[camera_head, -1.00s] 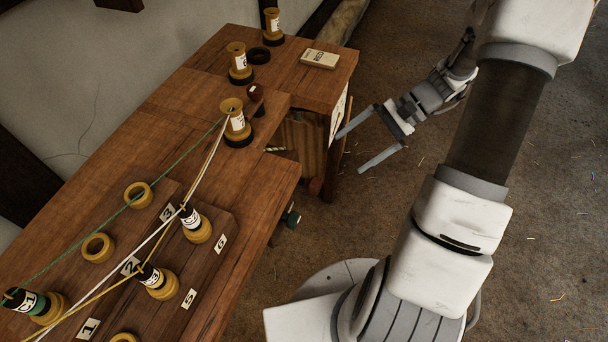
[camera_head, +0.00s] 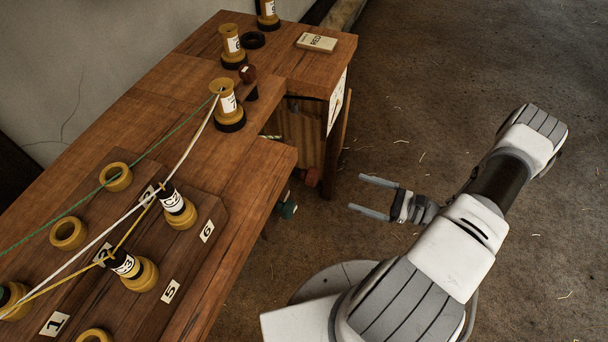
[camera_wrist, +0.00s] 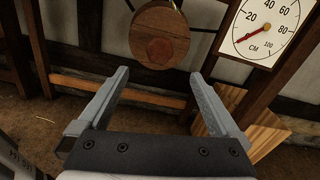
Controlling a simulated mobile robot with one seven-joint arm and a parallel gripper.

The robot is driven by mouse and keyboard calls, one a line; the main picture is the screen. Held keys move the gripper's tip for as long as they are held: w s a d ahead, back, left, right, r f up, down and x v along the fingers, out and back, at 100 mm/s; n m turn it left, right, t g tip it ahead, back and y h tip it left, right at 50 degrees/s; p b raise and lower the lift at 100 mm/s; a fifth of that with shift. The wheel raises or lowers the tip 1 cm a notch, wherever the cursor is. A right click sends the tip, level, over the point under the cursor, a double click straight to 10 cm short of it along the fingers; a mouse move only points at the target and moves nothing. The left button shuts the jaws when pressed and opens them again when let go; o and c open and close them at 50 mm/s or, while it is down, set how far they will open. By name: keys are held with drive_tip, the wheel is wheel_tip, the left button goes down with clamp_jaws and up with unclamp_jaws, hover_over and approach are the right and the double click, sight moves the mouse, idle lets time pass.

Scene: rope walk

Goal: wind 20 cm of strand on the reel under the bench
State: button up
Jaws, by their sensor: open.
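The dial's card (camera_head: 338,100) shows edge-on at the bench end in the head view. The reel is mostly hidden there under the bench top.
A block marked RED (camera_head: 317,42) lies at the bench's far end. A wooden slatted piece (camera_wrist: 262,135) stands right of the fingers.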

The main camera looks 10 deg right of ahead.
sight(305, 174)
drive_tip(key=b+x, duration=0.1)
drive_tip(key=x, duration=1.6)
drive_tip(key=shift+b, duration=0.3)
drive_tip(key=shift+c, duration=0.2)
drive_tip(key=c, duration=1.3)
drive_tip(key=shift+c, duration=0.2)
drive_tip(key=shift+m, duration=0.4)
